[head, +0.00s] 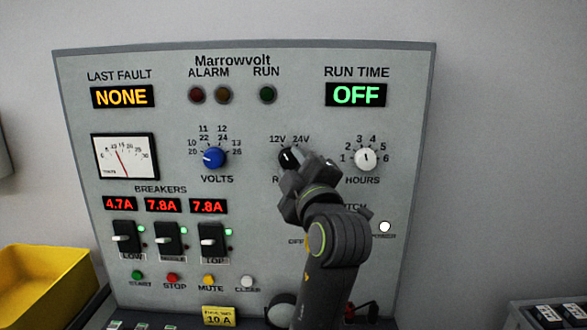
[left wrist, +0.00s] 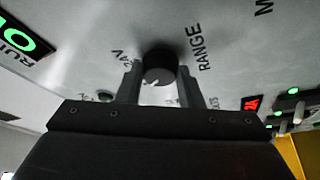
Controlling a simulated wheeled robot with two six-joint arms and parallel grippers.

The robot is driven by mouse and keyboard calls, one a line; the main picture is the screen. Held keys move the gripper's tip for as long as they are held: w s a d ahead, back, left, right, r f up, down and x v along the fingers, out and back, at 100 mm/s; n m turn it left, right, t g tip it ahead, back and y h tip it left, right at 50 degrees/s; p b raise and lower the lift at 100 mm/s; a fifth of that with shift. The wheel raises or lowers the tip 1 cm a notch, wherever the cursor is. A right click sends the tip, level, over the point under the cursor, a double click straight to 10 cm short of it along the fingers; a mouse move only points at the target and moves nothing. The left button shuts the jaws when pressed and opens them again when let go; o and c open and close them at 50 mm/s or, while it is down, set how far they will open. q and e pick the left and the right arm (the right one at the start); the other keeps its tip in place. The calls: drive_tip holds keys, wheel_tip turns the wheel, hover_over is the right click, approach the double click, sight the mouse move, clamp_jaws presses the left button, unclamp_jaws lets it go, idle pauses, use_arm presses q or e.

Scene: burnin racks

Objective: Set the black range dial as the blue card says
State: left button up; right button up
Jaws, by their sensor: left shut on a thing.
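The black range dial (head: 288,157) sits on the panel under the labels 12V and 24V. Its white mark leans up and left, toward the 12V side. My left gripper (head: 300,170) is at the dial and hides part of it and most of the RANGE label. In the left wrist view the dial (left wrist: 159,68) sits between the fingers of my left gripper (left wrist: 163,85), which is shut on it. The 24V and RANGE labels show there. No blue card is in view. My right gripper is not in view.
The blue volts dial (head: 214,157) is left of the range dial and the white hours dial (head: 365,159) is close on its right. Breaker switches (head: 167,240) and small buttons (head: 172,278) are lower left. A yellow card (head: 219,315) reads 10 A. A yellow bin (head: 45,285) stands at left.

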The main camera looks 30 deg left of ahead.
use_arm(q)
drive_tip(key=o, duration=1)
drive_tip(key=shift+w, duration=0.1)
drive_tip(key=shift+f, duration=0.1)
